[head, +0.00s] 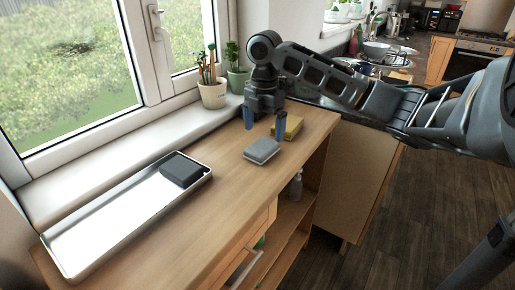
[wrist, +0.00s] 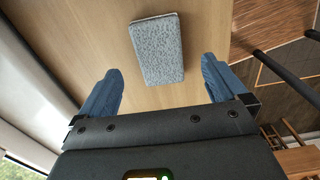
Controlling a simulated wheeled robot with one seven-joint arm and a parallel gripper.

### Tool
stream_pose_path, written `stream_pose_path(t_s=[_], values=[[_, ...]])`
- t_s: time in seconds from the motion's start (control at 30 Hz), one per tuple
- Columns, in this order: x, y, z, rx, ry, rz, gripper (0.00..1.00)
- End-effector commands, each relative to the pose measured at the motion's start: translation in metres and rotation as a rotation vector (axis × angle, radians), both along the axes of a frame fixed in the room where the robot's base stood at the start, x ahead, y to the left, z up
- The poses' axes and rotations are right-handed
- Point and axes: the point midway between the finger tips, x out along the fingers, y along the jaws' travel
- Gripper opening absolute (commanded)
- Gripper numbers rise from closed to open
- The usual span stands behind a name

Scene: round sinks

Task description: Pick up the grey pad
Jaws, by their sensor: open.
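The grey pad (head: 262,150) lies flat on the wooden counter, in front of my gripper (head: 265,121) in the head view. In the wrist view the grey pad (wrist: 158,49) has a speckled grey top and a pale edge. It sits beyond and between the two blue fingers of my gripper (wrist: 162,88). The fingers are spread apart with nothing between their tips. In the head view my gripper points down over the counter, slightly behind the pad. I cannot tell the exact height of the fingertips above the wood.
A yellow sponge (head: 287,127) lies close behind the pad, beside my gripper. A metal tray (head: 108,229) holds a dark block (head: 181,169) at the left. Potted plants (head: 213,94) stand on the windowsill. The counter (head: 205,215) is bare between tray and pad.

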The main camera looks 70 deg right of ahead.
Motion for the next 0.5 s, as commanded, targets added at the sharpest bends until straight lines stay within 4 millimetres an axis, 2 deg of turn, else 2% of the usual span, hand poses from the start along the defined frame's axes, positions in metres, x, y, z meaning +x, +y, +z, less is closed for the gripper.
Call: stream_pose_path(t_s=[0.17, 0.33, 0.5], values=[[0.001, 0.002, -0.017, 0.001, 0.003, 0.001, 0.99], [0.003, 0.004, -0.043, 0.002, 0.002, 0.001, 0.99], [0.003, 0.004, -0.055, 0.0, 0.001, 0.001, 0.99]])
